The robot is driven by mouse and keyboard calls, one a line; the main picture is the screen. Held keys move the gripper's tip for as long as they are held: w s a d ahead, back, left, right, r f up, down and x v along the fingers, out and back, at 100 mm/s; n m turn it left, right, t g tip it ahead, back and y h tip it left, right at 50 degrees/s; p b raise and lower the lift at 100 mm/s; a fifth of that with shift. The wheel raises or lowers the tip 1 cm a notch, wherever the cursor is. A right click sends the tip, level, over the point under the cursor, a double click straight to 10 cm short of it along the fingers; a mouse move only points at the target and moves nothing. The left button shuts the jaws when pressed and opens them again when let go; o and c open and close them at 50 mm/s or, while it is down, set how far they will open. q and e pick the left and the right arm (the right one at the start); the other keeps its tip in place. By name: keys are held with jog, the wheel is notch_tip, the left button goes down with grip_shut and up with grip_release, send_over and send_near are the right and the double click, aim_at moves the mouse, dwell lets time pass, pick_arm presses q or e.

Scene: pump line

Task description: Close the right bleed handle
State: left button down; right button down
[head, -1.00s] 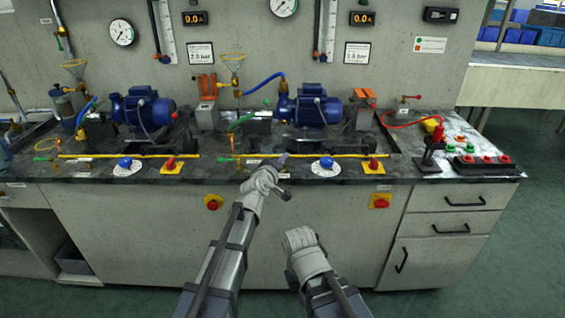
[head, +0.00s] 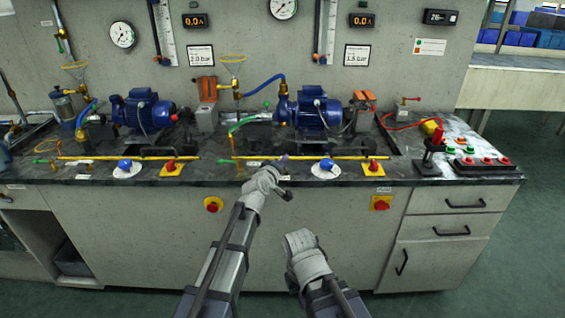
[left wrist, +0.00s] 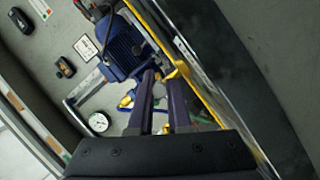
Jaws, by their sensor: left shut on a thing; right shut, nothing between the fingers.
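My left gripper (head: 281,163) is at the bench's front edge, beside the long yellow bar (head: 312,157) below the right pump (head: 312,110). In the left wrist view its two dark fingers (left wrist: 164,80) reach to a small yellow handle-like part (left wrist: 179,69) next to the bar. The gripper is shut on it; the exact contact is hard to see. I cannot tell for sure whether this part is the right bleed handle. My right gripper (head: 300,243) is shut and empty, low in front of the cabinet.
A blue knob (head: 326,166) and a red knob on a yellow plate (head: 374,167) stand right of my left gripper. A red emergency button (head: 381,203) is on the cabinet front. A matching left pump (head: 148,110) stands left. The floor at right (head: 520,250) is clear.

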pick_arm(q)
jog(key=shift+m+g+h, duration=0.3)
jog(key=shift+m+h, duration=0.2)
jog(key=shift+h, duration=0.3)
jog(key=shift+w+a+m+g+h, duration=0.1)
jog(key=shift+m+g+h, duration=0.6)
jog(key=shift+m+h, duration=0.4)
jog(key=m+g+h, duration=0.3)
jog(key=shift+w, duration=0.15)
jog(key=m+g+h, duration=0.3)
jog(key=m+g, duration=0.1)
jog(key=shift+g, duration=0.4)
jog(key=shift+s+m+g, duration=0.25)
jog(key=shift+m+g, duration=0.55)
jog(key=shift+g, duration=0.1)
jog(key=shift+s+h, duration=0.1)
jog(key=shift+h, duration=0.2)
jog(key=c, duration=1.2)
grip_release()
jog(key=shift+o, duration=0.2)
